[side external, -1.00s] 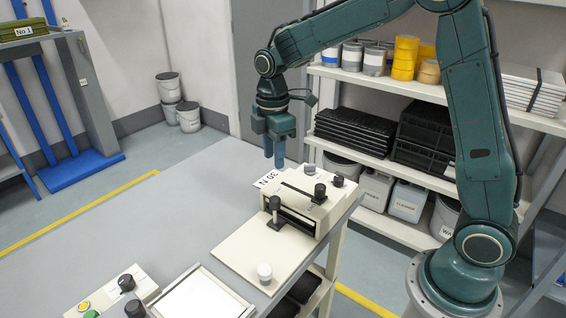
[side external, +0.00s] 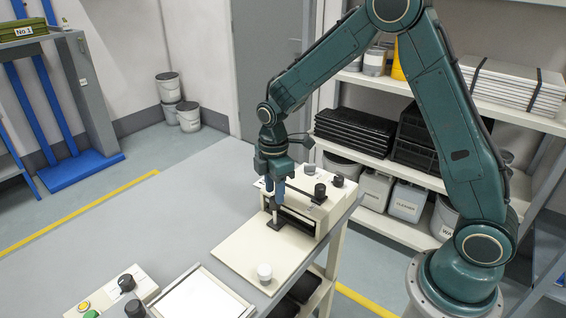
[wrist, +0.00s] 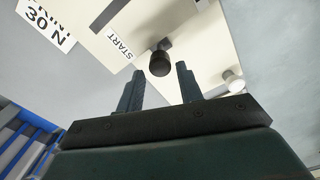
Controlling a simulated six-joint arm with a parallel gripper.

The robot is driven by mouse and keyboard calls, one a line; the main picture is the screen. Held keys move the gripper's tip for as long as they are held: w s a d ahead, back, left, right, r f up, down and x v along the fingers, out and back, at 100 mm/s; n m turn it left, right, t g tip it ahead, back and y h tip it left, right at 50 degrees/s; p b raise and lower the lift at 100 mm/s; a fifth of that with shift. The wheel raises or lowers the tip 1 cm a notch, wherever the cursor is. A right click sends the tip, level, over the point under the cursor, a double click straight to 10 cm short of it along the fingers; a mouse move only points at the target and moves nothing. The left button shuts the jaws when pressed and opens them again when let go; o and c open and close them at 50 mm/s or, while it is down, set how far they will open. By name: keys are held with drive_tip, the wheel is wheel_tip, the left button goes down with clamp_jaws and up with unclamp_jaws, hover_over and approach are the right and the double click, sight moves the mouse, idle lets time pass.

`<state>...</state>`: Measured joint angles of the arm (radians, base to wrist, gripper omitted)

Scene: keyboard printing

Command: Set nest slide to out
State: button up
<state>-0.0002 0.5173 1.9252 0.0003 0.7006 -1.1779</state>
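A cream machine (side external: 318,212) with a dark front opening stands on the grey table, with a cream base plate (side external: 240,254) in front of it. A dark upright handle (side external: 273,222) stands on the plate by the opening; it seems to be the nest slide's handle, though no label shows this. My gripper (side external: 275,197) is just over this handle, pointing down, and hides part of its top. In the wrist view the round black knob (wrist: 160,63) lies between the two open fingertips (wrist: 160,72), with a gap on each side. Nothing is held.
A white knob (side external: 264,272) stands at the plate's front. The machine top carries black knobs (side external: 320,190) and a grey one (side external: 309,171). The wrist view shows a START label (wrist: 119,46) and a 30 N label (wrist: 46,28). The table left of the machine is clear.

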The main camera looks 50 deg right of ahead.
drive_tip(key=shift+f, duration=1.7)
clamp_jaws()
